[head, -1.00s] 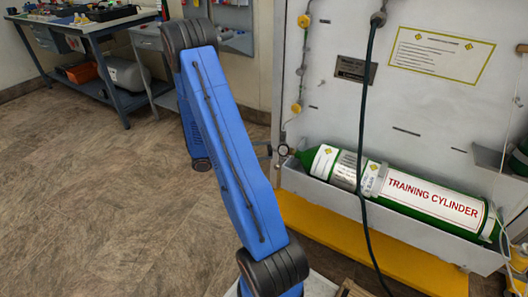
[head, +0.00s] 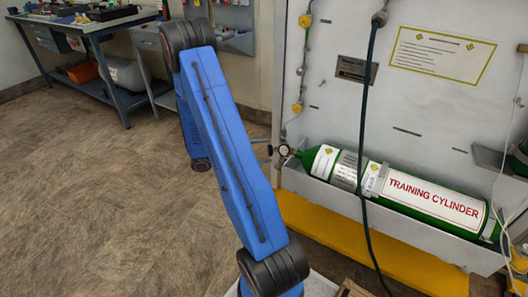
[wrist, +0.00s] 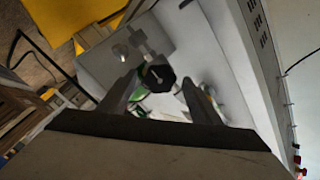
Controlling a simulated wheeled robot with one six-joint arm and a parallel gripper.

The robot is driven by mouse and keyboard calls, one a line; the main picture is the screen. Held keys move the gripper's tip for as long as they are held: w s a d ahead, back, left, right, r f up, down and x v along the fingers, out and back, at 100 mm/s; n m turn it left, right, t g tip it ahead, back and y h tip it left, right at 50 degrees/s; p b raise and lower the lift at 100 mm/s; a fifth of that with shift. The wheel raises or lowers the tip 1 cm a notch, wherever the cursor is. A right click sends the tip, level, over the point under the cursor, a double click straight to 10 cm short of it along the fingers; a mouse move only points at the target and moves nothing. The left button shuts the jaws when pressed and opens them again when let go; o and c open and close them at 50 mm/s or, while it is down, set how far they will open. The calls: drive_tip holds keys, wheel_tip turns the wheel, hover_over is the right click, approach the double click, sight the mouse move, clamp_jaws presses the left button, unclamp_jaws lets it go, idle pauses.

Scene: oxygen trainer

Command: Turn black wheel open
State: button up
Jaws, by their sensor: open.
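The black wheel (wrist: 159,77) shows in the wrist view as a dark many-sided knob with a pale mark on its face. My gripper (wrist: 160,82) is open, with one finger on each side of the wheel. I cannot tell whether either finger touches it. In the head view the green training cylinder (head: 432,200) lies tilted in a grey tray, its valve end with a small round gauge (head: 284,150) at the left. My blue arm hides my gripper in the head view.
A dark hose (head: 364,130) hangs in front of the grey panel (head: 420,110) and crosses the cylinder. A yellow base (head: 330,232) runs below the tray. A workbench (head: 100,40) stands at the far left. The floor left of my arm is clear.

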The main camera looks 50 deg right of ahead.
drive_tip(key=v, duration=1.7)
drive_tip(key=shift+r, duration=0.1)
drive_tip(key=s+a+r+n+t+y, duration=0.6)
drive_tip(key=s+a+r+n+t, duration=0.2)
drive_tip(key=a+n, duration=0.5)
drive_tip(key=s+a+r+n+t+y, duration=0.7)
drive_tip(key=s+a+r+n, duration=0.6)
drive_tip(key=n, duration=0.9)
drive_tip(key=shift+r+t, duration=0.4)
drive_tip(key=shift+t, duration=0.6)
